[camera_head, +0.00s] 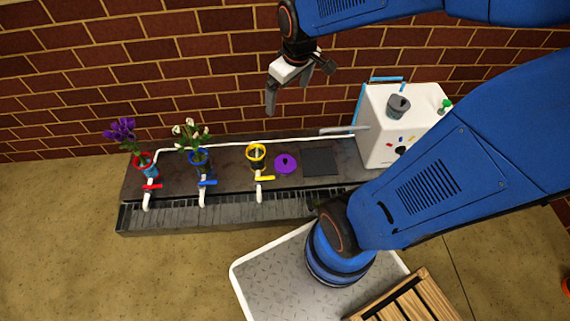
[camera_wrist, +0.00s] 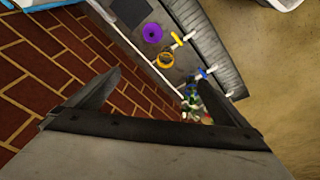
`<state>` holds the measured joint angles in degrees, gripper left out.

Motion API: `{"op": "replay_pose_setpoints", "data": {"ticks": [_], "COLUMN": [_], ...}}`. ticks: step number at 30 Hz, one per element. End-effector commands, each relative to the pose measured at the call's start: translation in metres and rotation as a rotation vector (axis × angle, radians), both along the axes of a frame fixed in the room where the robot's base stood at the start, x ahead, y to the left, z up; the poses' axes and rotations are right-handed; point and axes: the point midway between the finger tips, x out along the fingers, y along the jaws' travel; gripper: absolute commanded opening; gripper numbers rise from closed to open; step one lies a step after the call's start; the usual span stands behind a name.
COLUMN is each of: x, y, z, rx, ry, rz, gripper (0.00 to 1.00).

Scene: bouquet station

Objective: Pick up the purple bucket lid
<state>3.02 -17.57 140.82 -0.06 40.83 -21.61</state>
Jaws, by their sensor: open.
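The purple bucket lid (camera_head: 286,164) lies flat on the grey counter (camera_head: 225,177), between the yellow-rimmed bucket and a dark square plate. It also shows in the wrist view (camera_wrist: 153,33), near the top middle, as a small purple disc with a dark centre. My gripper (camera_head: 301,92) is open and empty. It hangs in front of the brick wall, above the back of the counter, well above and apart from the lid. In the wrist view its two fingers (camera_wrist: 158,100) are spread wide with nothing between them.
A yellow-rimmed bucket (camera_head: 256,157) stands left of the lid. A blue bucket (camera_head: 199,159) with white flowers and a red-rimmed bucket (camera_head: 145,165) with purple flowers stand further left. The dark square plate (camera_head: 320,161) and a white box (camera_head: 385,140) are on the right. Taps line the front.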

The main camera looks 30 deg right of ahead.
Motion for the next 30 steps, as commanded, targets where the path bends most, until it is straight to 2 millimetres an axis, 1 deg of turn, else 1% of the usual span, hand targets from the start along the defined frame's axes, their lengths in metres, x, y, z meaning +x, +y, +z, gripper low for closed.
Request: {"op": "replay_pose_setpoints", "data": {"ticks": [1, 6, 11, 15, 23, 29, 30], "x": [0.009, 0.037, 0.061, 0.08, 0.11, 0.127, 0.129], "y": [-0.002, -0.009, -0.015, -0.021, -0.033, -0.042, -0.044], "z": [-0.01, -0.038, -0.068, -0.097, -0.156, -0.206, -0.217], "rx": [-0.005, -0.023, -0.038, -0.049, -0.065, -0.072, -0.073], "ry": [0.015, 0.047, 0.074, 0.1, 0.145, 0.179, 0.187], "rz": [0.017, 0.083, 0.148, 0.203, 0.308, 0.389, 0.407], "gripper": [1.0, 1.0, 1.0, 1.0, 1.0, 1.0, 1.0]}}
